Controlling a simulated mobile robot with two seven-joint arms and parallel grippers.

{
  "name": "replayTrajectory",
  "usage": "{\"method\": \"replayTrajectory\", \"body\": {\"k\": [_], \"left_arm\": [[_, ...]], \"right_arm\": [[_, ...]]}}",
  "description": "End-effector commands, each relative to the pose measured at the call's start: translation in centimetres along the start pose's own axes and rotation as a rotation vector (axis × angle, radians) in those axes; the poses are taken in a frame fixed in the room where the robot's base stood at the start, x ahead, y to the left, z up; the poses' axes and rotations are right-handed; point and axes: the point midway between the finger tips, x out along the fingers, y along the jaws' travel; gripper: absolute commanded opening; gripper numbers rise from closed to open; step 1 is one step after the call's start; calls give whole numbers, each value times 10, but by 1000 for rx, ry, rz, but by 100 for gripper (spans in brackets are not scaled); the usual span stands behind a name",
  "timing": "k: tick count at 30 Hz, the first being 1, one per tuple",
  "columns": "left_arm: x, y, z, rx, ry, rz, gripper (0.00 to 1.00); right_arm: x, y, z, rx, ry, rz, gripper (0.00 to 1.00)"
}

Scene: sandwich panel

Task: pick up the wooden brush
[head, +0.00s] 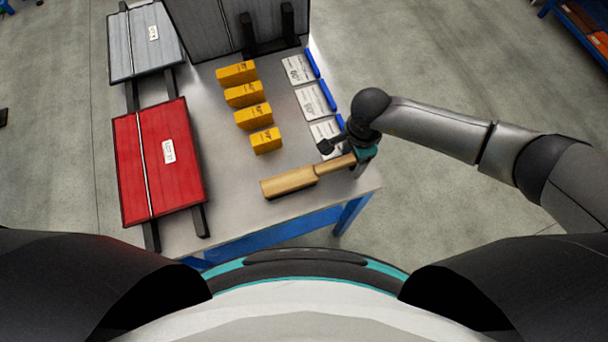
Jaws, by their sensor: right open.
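The wooden brush (290,182) lies near the front right corner of the table, its wide block to the left and its narrow handle pointing right and slightly away. My right gripper (346,155) is at the handle's far end, beside or just above it; part of the handle's end is hidden by the gripper. The gripper is open. I cannot tell whether it touches the handle. My left gripper is not in view.
Several yellow blocks (253,116) stand in a row mid-table. White cards (315,100) with blue edges lie behind the gripper. A red panel (158,161) and a grey panel (146,42) rest on black supports at left. A dark grey panel (205,25) stands at the back.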

Motion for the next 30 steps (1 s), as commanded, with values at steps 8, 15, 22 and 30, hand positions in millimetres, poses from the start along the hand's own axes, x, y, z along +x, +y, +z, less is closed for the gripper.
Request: {"method": "replayTrajectory", "body": {"k": [8, 15, 22, 30], "left_arm": [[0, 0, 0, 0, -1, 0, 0], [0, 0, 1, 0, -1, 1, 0], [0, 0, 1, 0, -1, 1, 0], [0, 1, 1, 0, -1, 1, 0]], "right_arm": [[2, 0, 0, 0, 1, 0, 68], [1, 0, 0, 1, 1, 0, 41], [1, 0, 0, 1, 1, 0, 15], [1, 0, -1, 1, 1, 0, 0]]}}
